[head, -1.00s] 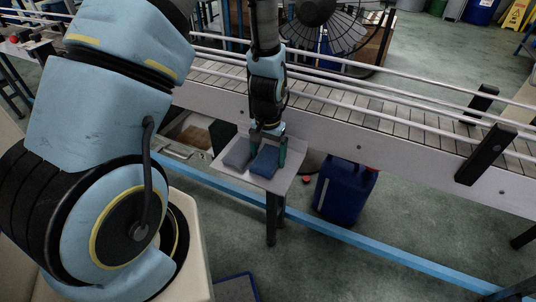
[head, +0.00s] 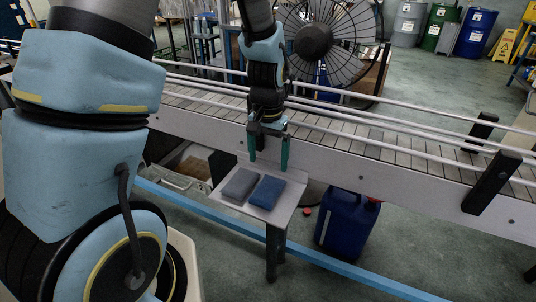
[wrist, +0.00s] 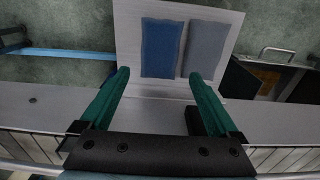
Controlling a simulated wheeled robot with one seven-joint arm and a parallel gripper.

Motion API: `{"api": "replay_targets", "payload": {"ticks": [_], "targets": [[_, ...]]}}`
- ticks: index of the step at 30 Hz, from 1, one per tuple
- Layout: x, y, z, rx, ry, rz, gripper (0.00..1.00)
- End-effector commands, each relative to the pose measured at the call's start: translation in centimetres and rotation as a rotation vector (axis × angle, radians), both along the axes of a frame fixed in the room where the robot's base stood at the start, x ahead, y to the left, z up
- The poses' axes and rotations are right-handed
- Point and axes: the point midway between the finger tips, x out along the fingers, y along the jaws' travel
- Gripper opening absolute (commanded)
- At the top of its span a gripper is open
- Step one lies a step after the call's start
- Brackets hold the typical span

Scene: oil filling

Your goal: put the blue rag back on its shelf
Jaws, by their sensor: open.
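The blue rag (head: 267,192) lies flat on a small light-grey shelf (head: 284,214) beside the conveyor. It also shows in the wrist view (wrist: 162,48). A grey rag (head: 239,185) lies on the same shelf, just left of the blue one in the head view and right of it in the wrist view (wrist: 207,48). My gripper (head: 269,166) has two green fingers spread apart with nothing between them. It is above the shelf, near its conveyor side, clear of both rags. In the wrist view the open fingers (wrist: 158,78) point towards the rags.
The conveyor (head: 350,136) with its rails runs right behind the shelf. A dark blue jerrycan (head: 345,222) stands on the floor to the right. A blue floor beam (head: 340,268) passes below the shelf. A black fan (head: 318,40) stands behind the conveyor.

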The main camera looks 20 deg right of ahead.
Motion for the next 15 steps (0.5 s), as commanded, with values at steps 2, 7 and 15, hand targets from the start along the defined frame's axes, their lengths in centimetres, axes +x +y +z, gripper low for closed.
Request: {"api": "replay_targets", "payload": {"ticks": [2, 7, 15], "targets": [[0.1, -0.1, 0.8, -0.002, -0.002, -0.001, 0.96], [0.0, 0.0, 1.8, 0.0, 0.0, -0.001, 0.96], [1.1, 3.1, 3.2, -0.012, -0.013, 0.081, 0.96]]}}
